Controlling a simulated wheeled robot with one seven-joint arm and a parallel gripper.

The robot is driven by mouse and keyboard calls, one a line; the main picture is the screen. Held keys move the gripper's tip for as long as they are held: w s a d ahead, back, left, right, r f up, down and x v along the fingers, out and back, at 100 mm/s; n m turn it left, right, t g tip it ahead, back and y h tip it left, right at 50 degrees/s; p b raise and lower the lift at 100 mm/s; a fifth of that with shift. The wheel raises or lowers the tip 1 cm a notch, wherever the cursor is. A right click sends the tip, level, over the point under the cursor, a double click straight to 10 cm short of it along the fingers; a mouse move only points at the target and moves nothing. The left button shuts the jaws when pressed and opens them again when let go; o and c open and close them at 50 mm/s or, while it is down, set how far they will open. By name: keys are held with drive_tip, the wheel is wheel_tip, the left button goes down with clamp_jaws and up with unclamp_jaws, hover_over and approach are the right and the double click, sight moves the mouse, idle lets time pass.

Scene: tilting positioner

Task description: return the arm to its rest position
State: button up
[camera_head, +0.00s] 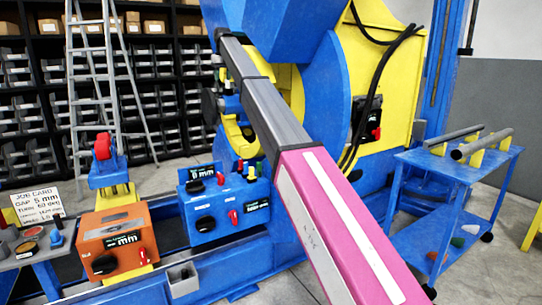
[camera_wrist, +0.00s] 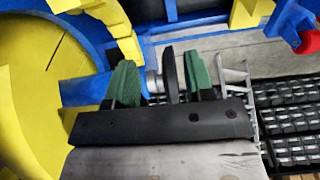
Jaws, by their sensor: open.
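My arm (camera_head: 265,110) reaches from the lower right of the head view up to the blue and yellow tilting positioner (camera_head: 335,85); its far end is small and partly lost against the machine. In the wrist view my gripper (camera_wrist: 163,78) has its two green-padded fingers apart. A dark disc (camera_wrist: 171,76) with a short grey stem shows between the fingers; I cannot tell whether it touches either pad. The positioner's large yellow round part (camera_wrist: 35,90) fills the left of the wrist view, close beside the gripper.
A blue control box (camera_head: 225,205) and an orange box (camera_head: 117,240) stand at the front left. A ladder (camera_head: 105,75) leans before shelves of bins. A blue cart (camera_head: 450,185) with grey bars stands at the right. Some floor shows between cart and positioner.

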drive_tip(key=s+d+f+m, duration=0.1)
drive_tip(key=s+d+f, duration=0.55)
drive_tip(key=f, duration=0.75)
drive_tip(key=s+d+f+m, duration=0.1)
drive_tip(key=s+d+f, duration=0.2)
drive_tip(key=d+f, duration=0.85)
drive_tip(key=s+d+f+m, duration=0.1)
drive_tip(key=s+d+f, duration=0.45)
drive_tip(key=f, duration=1.15)
drive_tip(key=s+d+f+m, duration=0.1)
drive_tip(key=s+d+f, duration=0.5)
drive_tip(key=s+f, duration=0.2)
drive_tip(key=s+d+f+m+g, duration=0.1)
drive_tip(key=s+d+f, duration=0.5)
drive_tip(key=s, duration=0.7)
drive_tip(key=s+d+f, duration=0.6)
drive_tip(key=s+f, duration=0.4)
drive_tip(key=s, duration=0.1)
drive_tip(key=shift+s+m+h, duration=0.25)
drive_tip(key=shift+m+h, duration=0.15)
